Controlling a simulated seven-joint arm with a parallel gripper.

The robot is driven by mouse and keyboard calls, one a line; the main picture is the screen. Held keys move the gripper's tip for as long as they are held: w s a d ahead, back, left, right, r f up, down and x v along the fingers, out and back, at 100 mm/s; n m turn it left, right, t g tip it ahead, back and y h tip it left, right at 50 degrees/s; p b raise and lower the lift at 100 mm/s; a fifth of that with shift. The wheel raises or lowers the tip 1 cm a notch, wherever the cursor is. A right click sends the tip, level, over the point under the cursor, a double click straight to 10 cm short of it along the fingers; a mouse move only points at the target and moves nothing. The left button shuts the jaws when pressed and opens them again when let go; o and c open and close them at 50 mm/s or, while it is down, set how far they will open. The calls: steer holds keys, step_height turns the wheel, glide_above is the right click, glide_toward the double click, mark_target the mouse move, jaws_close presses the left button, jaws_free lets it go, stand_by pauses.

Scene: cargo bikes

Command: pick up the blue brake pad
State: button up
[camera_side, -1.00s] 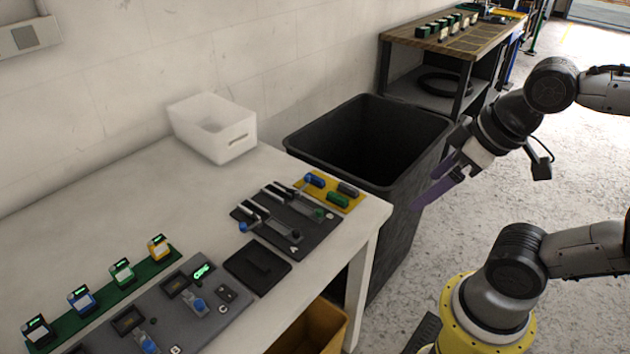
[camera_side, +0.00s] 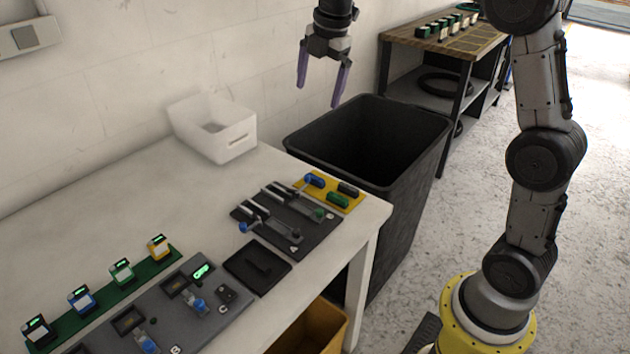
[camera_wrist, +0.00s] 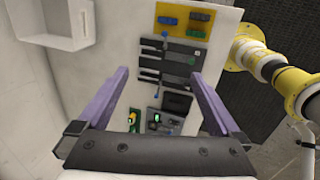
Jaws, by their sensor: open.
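The blue brake pad (camera_side: 315,180) lies on a yellow tray (camera_side: 351,206) at the far right end of the white table. A dark pad (camera_side: 347,189) and a green pad (camera_side: 338,200) lie on the same tray. The blue pad also shows in the wrist view (camera_wrist: 168,20), near the top centre. My gripper (camera_side: 319,97) is open and empty, with purple fingers pointing down. It is high above the table, up and apart from the tray. In the wrist view its fingers (camera_wrist: 162,92) frame the table below.
A dark fixture (camera_side: 305,238) with blue and green knobs sits beside the tray. A white bin (camera_side: 238,150) stands at the table's back. A black waste bin (camera_side: 400,185) stands beyond the table's end. Battery-like blocks and a grey panel (camera_side: 232,312) fill the near left.

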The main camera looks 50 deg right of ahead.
steer(key=w+d+f+g, duration=0.2)
steer(key=w+d+f, duration=0.35)
steer(key=f, duration=0.45)
glide_above(315, 177)
steer(key=shift+g, duration=0.4)
steer(key=f, duration=1.3)
steer(key=shift+w+d+f, duration=0.15)
steer(key=shift+w+d, duration=0.1)
steer(key=shift+s+a+f, duration=0.15)
steer(key=shift+f, duration=1.35)
steer(key=shift+s+a+f, duration=0.1)
steer(key=shift+a+f, duration=0.05)
steer(key=shift+f, duration=1.3)
steer(key=c, duration=1.2)
steer(key=shift+c, duration=0.2)
steer(key=shift+r, duration=0.1)
